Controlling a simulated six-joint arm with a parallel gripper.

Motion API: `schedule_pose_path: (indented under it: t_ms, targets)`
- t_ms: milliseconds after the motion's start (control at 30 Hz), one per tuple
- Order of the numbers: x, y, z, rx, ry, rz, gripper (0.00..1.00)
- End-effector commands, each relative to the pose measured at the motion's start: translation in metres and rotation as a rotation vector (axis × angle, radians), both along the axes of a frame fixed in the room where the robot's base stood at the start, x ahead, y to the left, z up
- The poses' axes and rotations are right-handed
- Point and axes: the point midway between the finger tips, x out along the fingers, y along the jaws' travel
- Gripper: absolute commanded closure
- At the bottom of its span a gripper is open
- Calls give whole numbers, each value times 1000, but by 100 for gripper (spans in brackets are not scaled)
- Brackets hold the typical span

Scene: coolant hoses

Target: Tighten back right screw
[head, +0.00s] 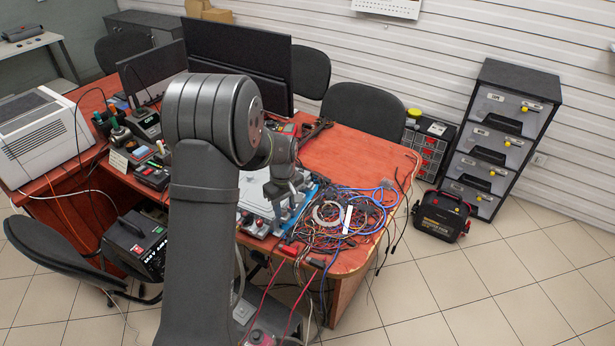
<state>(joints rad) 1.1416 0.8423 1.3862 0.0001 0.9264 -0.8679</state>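My gripper (283,207) is over the light metal plate or unit (254,212) on the wooden desk, partly hidden behind my own arm. It is small and dark here, and I cannot tell whether its fingers are open or shut or whether they hold anything. The unit has a pale top and some blue at its edge; my arm covers much of its left part. No screw can be made out, and no screwdriver can be made out in my gripper. Several thin blue, red and black hoses or cables (365,208) lie tangled just right of the unit.
The wooden desk (352,155) is clear behind the cables. A dark monitor (237,62) stands at the back. Small bench tools and stations (146,124) crowd the left side beside a white printer (41,135). A drawer cabinet (500,140) and black-red box (441,215) stand on the floor at right.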

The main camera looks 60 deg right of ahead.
Motion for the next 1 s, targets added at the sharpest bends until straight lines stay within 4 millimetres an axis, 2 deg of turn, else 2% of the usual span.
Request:
schedule_pose_path:
  t_ms: [167, 200, 367, 600, 800, 900, 1000]
  targets:
    - [-44, -10, 33, 57, 23, -65, 60]
    - [-32, -22, 36, 50, 20, -45, 60]
    - [-13, -67, 66, 32, 12, -4, 60]
    - [12, -127, 124, 5, 0, 65, 60]
    - [23, -151, 159, -9, -5, 104, 60]
    - [25, -155, 167, -11, -6, 114, 60]
    - [25, -156, 166, -11, -5, 117, 60]
